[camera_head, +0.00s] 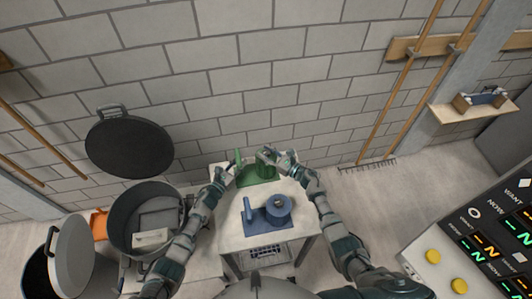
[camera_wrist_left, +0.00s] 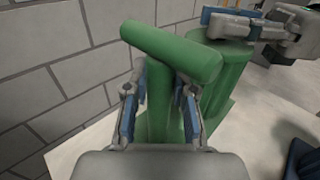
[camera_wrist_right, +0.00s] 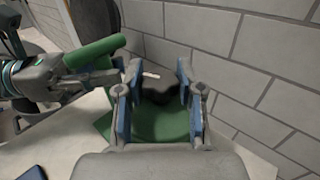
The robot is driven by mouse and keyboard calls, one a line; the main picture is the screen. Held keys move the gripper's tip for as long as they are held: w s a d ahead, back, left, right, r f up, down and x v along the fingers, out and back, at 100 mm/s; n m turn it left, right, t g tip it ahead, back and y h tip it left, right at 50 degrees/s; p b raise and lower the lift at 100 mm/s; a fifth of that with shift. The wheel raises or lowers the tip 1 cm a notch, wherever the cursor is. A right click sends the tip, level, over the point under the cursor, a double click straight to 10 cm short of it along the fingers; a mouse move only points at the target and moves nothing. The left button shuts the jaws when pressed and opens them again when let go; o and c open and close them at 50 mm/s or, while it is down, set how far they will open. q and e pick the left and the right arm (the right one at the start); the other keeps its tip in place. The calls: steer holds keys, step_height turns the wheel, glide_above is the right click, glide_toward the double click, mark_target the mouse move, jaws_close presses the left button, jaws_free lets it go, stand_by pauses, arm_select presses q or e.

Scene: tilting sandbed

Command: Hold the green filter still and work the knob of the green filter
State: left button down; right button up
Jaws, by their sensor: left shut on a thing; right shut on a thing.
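The green filter (camera_head: 257,176) stands at the far side of the white table, near the wall. My left gripper (camera_head: 229,174) is shut on its upright green handle (camera_wrist_left: 163,105), below the crossbar (camera_wrist_left: 172,52). My right gripper (camera_head: 270,156) is over the filter's round body, which shows in the right wrist view (camera_wrist_right: 160,122). Its fingers are shut on the dark knob (camera_wrist_right: 160,88) on top, which has a small pale mark. In the head view the knob is mostly hidden by the gripper.
A blue filter (camera_head: 268,214) with its own handle stands on the table (camera_head: 233,236) nearer to me. A large grey pot (camera_head: 118,226) is at the left, with a dark round lid (camera_head: 128,148) above it. A panel (camera_head: 480,245) with yellow buttons is at the right.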

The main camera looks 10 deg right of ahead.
steer(key=shift+f+n+g+y, duration=0.1)
steer(key=shift+n+g+y, duration=1.4)
steer(key=shift+g, duration=0.5)
steer(key=shift+d+n+g, duration=0.1)
steer(key=shift+n+g, duration=0.2)
steer(key=o, duration=1.2)
steer(key=shift+c, duration=0.2)
steer(key=v, duration=1.2)
steer(key=shift+w+f, duration=0.1)
steer(key=shift+w, duration=0.05)
